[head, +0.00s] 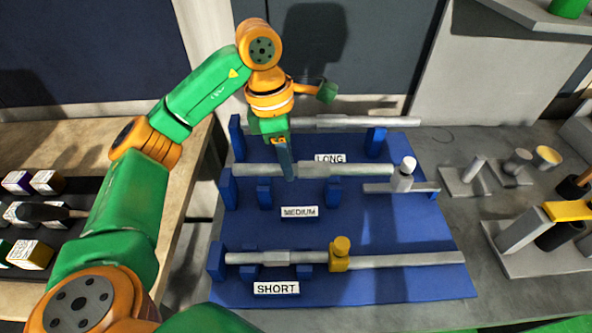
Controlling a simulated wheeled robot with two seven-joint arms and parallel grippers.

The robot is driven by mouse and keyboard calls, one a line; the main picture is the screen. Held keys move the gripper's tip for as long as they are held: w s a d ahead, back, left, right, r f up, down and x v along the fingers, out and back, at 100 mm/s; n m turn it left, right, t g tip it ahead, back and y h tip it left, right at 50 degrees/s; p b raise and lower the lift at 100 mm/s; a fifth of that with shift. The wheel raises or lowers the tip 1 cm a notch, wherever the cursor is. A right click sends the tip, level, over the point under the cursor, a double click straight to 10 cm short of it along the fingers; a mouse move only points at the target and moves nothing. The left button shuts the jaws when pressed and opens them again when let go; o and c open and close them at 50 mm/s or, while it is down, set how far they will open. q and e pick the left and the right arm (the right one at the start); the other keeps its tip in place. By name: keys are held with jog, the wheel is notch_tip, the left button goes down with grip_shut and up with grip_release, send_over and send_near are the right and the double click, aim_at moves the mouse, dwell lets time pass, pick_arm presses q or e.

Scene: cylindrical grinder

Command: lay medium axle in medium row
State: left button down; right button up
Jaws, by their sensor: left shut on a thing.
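My left gripper (287,163) reaches down from above and is shut on a grey stepped axle (256,170) in the row labelled MEDIUM (299,212). The axle lies level from left to right, over the blue supports of that row. Its thicker middle (318,170) is just right of the fingers. I cannot tell whether it rests in the supports or hangs just above them. The blue rack (390,220) carries the rows. My right gripper is not in view.
One grey axle lies in the LONG row (395,122) behind, another in the SHORT row (420,259) in front, beside a yellow clamp (340,254). A white-topped post (404,173) stands at the medium axle's right end. Metal fixtures (465,178) stand to the right.

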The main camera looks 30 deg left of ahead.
pick_arm(q)
jog(key=w+a+f+p, duration=0.2)
jog(key=a+f, duration=0.3)
jog(key=f, duration=0.4)
jog(key=shift+w+p, duration=0.35)
jog(key=shift+w, duration=0.3)
jog(key=c, duration=0.7)
grip_release()
jog(key=shift+f, duration=0.1)
jog(key=shift+o, duration=0.2)
notch_tip(320, 180, up, 12)
jog(key=a+b, duration=0.1)
jog(key=shift+s+a, duration=0.25)
jog(key=shift+s, duration=0.2)
